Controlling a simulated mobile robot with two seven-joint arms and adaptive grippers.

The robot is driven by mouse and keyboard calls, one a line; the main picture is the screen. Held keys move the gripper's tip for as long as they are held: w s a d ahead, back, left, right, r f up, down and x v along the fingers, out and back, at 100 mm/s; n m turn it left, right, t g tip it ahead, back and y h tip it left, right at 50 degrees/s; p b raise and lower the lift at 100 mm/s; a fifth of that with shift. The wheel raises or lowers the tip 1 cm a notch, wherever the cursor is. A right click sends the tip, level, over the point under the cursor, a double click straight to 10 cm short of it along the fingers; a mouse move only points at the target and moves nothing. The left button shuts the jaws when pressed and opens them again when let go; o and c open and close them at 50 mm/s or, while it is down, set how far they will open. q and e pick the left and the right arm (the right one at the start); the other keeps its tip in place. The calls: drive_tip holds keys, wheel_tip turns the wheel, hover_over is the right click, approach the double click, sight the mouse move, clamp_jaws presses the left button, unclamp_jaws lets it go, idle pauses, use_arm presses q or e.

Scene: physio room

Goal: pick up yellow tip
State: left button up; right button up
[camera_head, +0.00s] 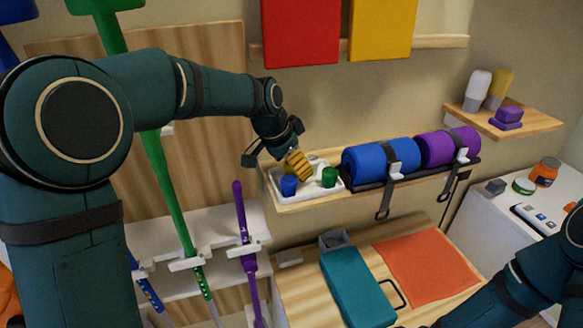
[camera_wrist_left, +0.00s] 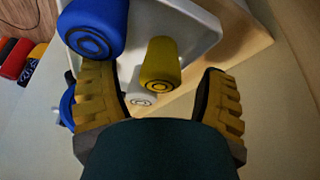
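The yellow tip (camera_wrist_left: 160,66) shows in the left wrist view as a short cylinder with a ringed end, in the white tray (camera_wrist_left: 205,28). My left gripper (camera_wrist_left: 160,98) is open, its yellow ribbed fingers on either side of the yellow tip with gaps to both. In the head view this gripper (camera_head: 297,164) is over the tray (camera_head: 309,191) on the wall shelf and hides most of the yellow tip. A blue tip (camera_head: 289,186) and a green tip (camera_head: 329,177) stand in the tray. My right gripper is outside the head view; only its arm shows.
A larger-looking blue tip (camera_wrist_left: 95,25) is close by the left finger, and a white tip (camera_wrist_left: 142,88) is near the yellow one. Blue (camera_head: 380,160) and purple (camera_head: 448,147) rolls lie right of the tray. A purple cane (camera_head: 243,225) stands below left.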

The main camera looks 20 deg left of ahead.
use_arm(q)
drive_tip(key=c, duration=1)
drive_tip(key=shift+o, duration=0.2)
drive_tip(key=shift+r, duration=0.1)
wheel_tip(320, 180, up, 10)
drive_tip(key=shift+f+p, duration=0.1)
drive_tip(key=shift+p, duration=0.45)
drive_tip(key=o, duration=0.3)
clamp_jaws()
